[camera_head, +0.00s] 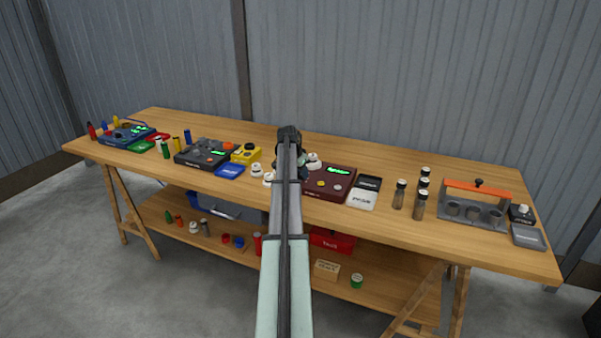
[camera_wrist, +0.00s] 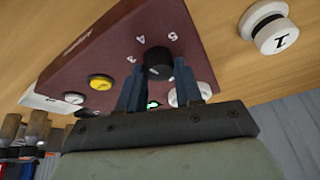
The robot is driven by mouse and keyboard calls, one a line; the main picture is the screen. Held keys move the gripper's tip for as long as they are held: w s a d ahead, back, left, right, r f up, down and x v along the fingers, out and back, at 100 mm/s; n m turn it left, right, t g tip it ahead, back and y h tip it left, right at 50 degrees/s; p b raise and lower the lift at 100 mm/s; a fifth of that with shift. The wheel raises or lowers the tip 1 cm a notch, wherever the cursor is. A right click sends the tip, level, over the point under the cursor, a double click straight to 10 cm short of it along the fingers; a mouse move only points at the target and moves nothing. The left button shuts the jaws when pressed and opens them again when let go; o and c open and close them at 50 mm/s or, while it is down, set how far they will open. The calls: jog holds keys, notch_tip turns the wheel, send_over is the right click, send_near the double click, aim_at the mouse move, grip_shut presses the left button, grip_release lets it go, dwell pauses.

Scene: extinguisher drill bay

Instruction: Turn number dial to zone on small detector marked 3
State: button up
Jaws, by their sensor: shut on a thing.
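A maroon panel (camera_head: 326,189) stands on the bench right of my arm, with a lit green display; it also shows in the wrist view (camera_wrist: 110,45). Its black number dial (camera_wrist: 157,59) has the numbers 3, 4 and 5 showing around it. My gripper (camera_wrist: 158,74) is shut on the dial, one finger on each side. I cannot tell which number the dial points at. A small white round detector marked 1 (camera_wrist: 269,27) lies on the bench beside the panel. Other white detectors (camera_head: 257,168) stand near my gripper in the head view, their marks unreadable.
The panel also has a yellow button (camera_wrist: 100,82) and pale buttons. Black and white trays (camera_head: 362,199), dark jars (camera_head: 399,195) and a grey rack with an orange handle (camera_head: 475,205) stand to the right. Dark and blue panels (camera_head: 127,136) stand left. A lower shelf holds loose items.

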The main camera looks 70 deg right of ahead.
jog(key=n+t, duration=0.2)
jog(key=n, duration=0.2)
jog(key=shift+s+n, duration=0.1)
jog(key=shift+n, duration=0.2)
jog(key=shift+n+t, duration=0.8)
jog(key=shift+n, duration=1.5)
jog(key=shift+y, duration=0.3)
jog(key=o, duration=1)
jog(key=shift+o, duration=0.2)
jog(key=v, duration=1.3)
jog(key=shift+s+r, duration=0.15)
jog(key=shift+r, duration=0.2)
jog(key=shift+a, duration=0.1)
